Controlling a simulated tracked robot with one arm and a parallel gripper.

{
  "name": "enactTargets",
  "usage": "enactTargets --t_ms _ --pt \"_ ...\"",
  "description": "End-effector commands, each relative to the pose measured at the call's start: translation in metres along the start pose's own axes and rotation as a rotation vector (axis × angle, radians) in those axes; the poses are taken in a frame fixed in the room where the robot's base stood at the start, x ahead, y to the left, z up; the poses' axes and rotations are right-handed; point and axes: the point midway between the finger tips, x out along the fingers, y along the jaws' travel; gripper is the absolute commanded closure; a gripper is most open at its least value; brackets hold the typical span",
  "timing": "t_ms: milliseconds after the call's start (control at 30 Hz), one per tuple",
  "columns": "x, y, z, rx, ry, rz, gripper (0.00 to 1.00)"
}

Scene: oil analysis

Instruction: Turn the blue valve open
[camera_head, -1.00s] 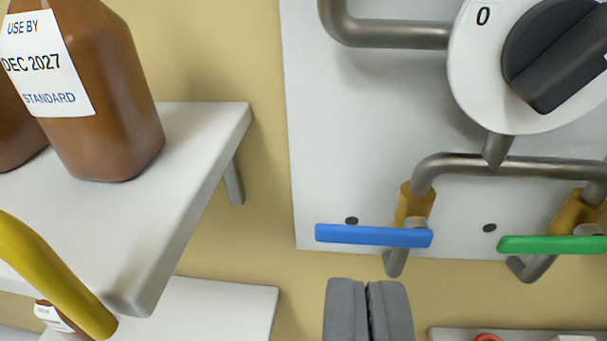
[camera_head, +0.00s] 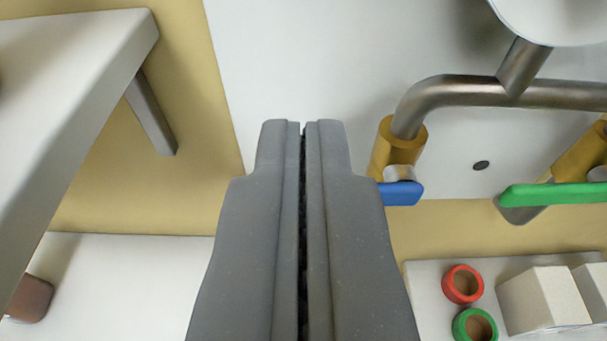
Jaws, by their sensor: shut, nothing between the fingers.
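The blue valve handle (camera_head: 402,194) sits on a brass valve body (camera_head: 396,150) under a bent metal pipe. Only its right end shows. The rest is hidden behind my gripper (camera_head: 303,124). The handle lay horizontal, crosswise to the outlet, in the earlier view. My gripper is shut and empty, with its fingertips up and to the left of the visible handle end. I cannot tell whether a finger touches the handle.
A green valve handle (camera_head: 553,194) is to the right on the same panel (camera_head: 300,60). A white shelf (camera_head: 70,80) juts out at the left. Red (camera_head: 462,284) and green (camera_head: 474,325) rings and a pale box (camera_head: 543,300) are at the lower right.

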Motion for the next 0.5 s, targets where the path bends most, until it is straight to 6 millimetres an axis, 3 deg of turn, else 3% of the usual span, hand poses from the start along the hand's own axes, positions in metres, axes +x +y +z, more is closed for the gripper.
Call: enactTargets --t_ms 267,500 --pt "0.029 0.001 0.001 0.000 -0.004 0.001 1.00" --pt "0.033 0.000 0.016 -0.001 -0.006 0.001 1.00"
